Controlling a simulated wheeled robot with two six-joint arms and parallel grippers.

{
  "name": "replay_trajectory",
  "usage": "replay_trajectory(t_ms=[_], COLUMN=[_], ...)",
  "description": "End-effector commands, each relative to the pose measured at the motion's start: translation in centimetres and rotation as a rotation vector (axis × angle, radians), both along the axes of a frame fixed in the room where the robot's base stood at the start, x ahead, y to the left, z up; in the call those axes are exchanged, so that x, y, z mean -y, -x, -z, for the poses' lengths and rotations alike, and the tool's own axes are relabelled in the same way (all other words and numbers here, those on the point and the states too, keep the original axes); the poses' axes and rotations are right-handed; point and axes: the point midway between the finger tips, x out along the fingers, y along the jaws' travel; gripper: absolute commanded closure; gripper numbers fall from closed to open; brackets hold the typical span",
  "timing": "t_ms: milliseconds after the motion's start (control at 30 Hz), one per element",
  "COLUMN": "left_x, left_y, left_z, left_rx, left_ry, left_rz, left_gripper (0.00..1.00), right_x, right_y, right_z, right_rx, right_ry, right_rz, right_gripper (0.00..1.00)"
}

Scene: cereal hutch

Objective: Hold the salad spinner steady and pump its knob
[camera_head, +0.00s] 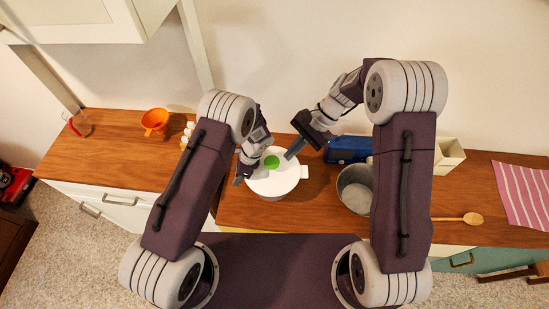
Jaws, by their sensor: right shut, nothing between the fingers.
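The salad spinner (274,185) is a white round bowl with a lid and a side handle, standing upright on the wooden counter. Its green knob (271,162) shows on top of the lid. My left gripper (240,181) is at the spinner's left side, by the rim; whether its fingers touch or grasp the rim is too small to tell. My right gripper (290,155) is shut and empty, with its tip just right of and above the green knob. I cannot tell whether it touches the lid.
A grey pot (355,190) stands right of the spinner, partly behind my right arm. A blue box (347,149) is behind it. A wooden spoon (470,218) and striped cloth (524,190) lie right. An orange bowl (154,120) and white egg-like items (188,131) are left.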

Motion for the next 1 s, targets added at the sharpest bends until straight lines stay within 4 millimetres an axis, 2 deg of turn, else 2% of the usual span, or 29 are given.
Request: replay_trajectory(t_ms=[267, 567, 800, 1000], left_x=[0.1, 0.0, 0.0, 0.0], left_y=[0.0, 0.0, 0.0, 0.0], left_z=[0.0, 0.0, 0.0, 0.0], left_rx=[0.001, 0.001, 0.001, 0.001], left_ry=[0.002, 0.002, 0.001, 0.001], left_rz=[0.000, 0.000, 0.000, 0.000], left_gripper=[1.00, 1.00, 1.00, 1.00], right_x=[1.4, 2.9, 4.7, 5.9], right_y=[1.1, 0.8, -0.3, -1.1], right_z=[1.1, 1.0, 0.4, 0.1], right_rx=[0.336, 0.971, 1.589, 1.916], right_ry=[-0.343, -0.635, -0.635, -0.527], right_rz=[-0.510, -0.934, -1.178, -1.292], right_gripper=[1.00, 1.00, 1.00, 1.00])
